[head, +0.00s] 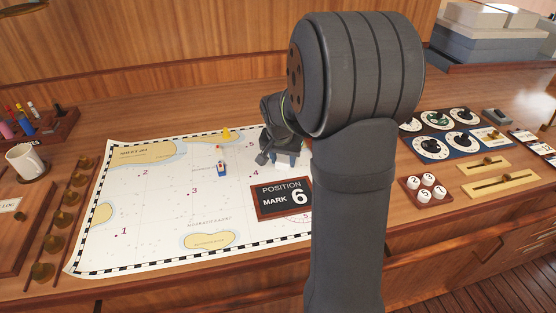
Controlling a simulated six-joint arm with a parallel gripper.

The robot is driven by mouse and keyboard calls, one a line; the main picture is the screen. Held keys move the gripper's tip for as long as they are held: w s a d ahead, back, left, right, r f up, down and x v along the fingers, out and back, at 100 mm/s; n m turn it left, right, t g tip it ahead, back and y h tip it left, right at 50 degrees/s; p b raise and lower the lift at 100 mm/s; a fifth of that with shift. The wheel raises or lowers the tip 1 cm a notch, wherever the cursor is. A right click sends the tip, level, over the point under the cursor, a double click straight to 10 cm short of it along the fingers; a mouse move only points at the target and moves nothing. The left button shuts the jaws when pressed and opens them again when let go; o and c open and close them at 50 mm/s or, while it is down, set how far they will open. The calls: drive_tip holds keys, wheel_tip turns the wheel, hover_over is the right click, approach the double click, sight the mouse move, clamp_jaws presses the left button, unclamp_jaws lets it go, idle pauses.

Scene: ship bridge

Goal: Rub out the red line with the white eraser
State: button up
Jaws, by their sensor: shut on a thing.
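A chart (140,215) with a black-and-white checked border lies on the wooden desk. My gripper (274,157) is low over the chart's upper right part, partly hidden behind my own arm. It is shut on a small white block with some blue, which looks like the white eraser (287,160); I cannot tell whether it touches the paper. I cannot make out the red line; my arm covers the chart's right side.
A dark "POSITION MARK 6" plaque (282,198) lies just below the gripper. A mug (25,162) is far left; dial panels (431,148) are right.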

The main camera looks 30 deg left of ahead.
drive_tip(key=shift+w+d, duration=0.1)
drive_tip(key=shift+w+d, duration=0.65)
drive_tip(key=shift+w, duration=0.2)
drive_tip(key=shift+w+d, duration=0.6)
drive_tip(key=shift+w, duration=0.35)
drive_tip(key=shift+w+d, duration=0.6)
drive_tip(key=shift+w, duration=0.3)
drive_tip(key=shift+r, duration=3)
